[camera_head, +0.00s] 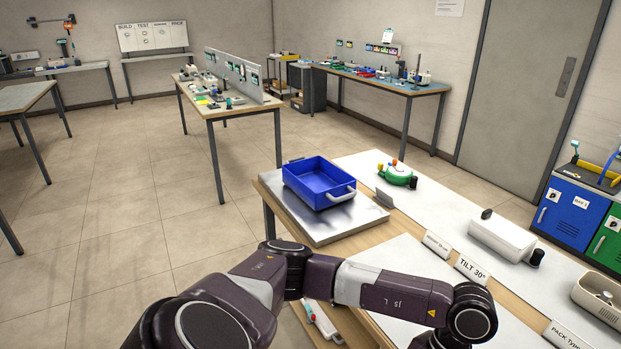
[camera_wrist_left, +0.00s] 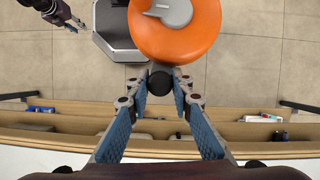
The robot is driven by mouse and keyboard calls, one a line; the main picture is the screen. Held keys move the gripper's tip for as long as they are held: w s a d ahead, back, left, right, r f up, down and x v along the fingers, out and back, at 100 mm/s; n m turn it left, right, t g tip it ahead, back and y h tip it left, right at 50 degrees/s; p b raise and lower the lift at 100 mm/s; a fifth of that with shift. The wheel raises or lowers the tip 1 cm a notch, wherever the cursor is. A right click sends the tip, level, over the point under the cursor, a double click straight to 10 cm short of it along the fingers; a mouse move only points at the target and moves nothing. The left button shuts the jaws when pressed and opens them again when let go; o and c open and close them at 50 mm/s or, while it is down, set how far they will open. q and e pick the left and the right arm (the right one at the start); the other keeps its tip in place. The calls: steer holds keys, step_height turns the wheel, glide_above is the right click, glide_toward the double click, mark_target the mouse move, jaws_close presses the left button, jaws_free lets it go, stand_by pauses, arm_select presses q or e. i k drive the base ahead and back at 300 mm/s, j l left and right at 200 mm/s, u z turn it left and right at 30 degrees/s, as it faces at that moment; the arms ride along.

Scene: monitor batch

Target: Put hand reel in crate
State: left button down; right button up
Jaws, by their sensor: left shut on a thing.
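The hand reel (camera_wrist_left: 178,38) is an orange disc with a grey middle and a black knob. My left gripper (camera_wrist_left: 160,82) is shut on the knob, with the disc just beyond the fingertips in the left wrist view. The reel hangs above the floor and the table's edge there. The head view shows neither the reel nor this gripper. The blue crate (camera_head: 322,201), with a light grey handle, stands on a metal plate on the table in the head view. It looks empty. My right gripper (camera_wrist_left: 78,24) is small at the upper left of the wrist view, its fingers apart and empty.
The metal plate (camera_head: 285,205) lies at the table's far left corner. A green round device (camera_head: 398,174) stands right of the crate, and a white box (camera_head: 501,237) is farther right. A shelf (camera_wrist_left: 60,122) under the tabletop holds small items.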

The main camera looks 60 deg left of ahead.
mark_target(317, 186)
steer(key=i+j, duration=0.1)
steer(key=j, duration=3.9)
steer(key=i+z, duration=0.05)
steer(key=i, duration=0.05)
